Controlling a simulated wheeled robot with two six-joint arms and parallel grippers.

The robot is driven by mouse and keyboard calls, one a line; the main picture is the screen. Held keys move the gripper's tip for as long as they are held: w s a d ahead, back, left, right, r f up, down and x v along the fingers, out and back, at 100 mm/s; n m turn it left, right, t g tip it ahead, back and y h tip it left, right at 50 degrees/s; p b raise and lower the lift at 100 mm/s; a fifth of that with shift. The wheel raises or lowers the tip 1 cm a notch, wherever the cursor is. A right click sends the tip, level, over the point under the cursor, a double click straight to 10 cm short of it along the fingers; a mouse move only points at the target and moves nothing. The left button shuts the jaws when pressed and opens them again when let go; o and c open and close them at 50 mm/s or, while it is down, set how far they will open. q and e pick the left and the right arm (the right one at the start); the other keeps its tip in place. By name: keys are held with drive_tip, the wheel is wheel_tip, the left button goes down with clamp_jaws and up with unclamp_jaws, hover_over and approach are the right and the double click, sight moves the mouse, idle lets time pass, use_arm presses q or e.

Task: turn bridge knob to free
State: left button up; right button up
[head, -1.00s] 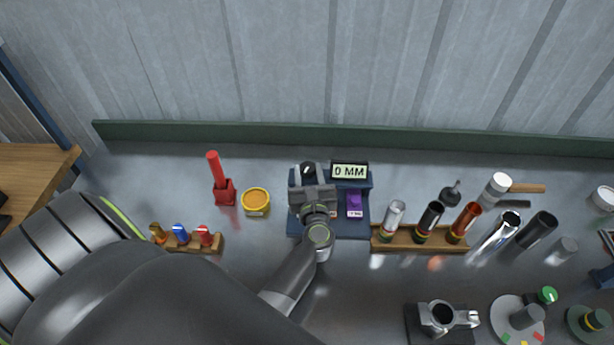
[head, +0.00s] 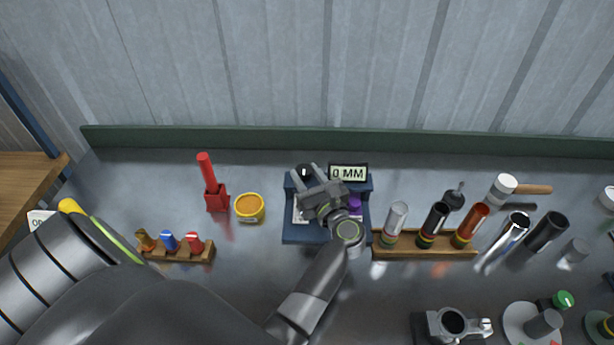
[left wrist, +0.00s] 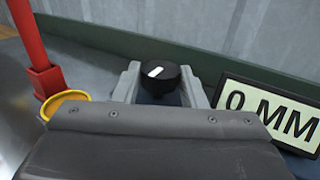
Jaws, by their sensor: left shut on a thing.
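The bridge knob (left wrist: 160,80) is a round black knob with a white pointer mark. In the left wrist view it sits between the two grey fingers of my left gripper (left wrist: 160,88), which is shut on it. In the head view my left gripper (head: 307,176) reaches over the blue bridge stand (head: 300,238) and covers part of it. The knob's black top (head: 304,171) shows between the fingertips. A display (head: 348,173) on the stand reads 0 MM; it also shows in the left wrist view (left wrist: 270,112). My right gripper does not show.
A red post holder (head: 214,195) and a yellow tin (head: 249,208) stand left of the stand. A wooden rack (head: 400,250) with several tubes stands close on the right. A small rack (head: 180,253) with coloured pieces is at left. A green rail (head: 230,140) runs behind.

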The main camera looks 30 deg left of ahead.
use_arm(q)
drive_tip(key=o, duration=1)
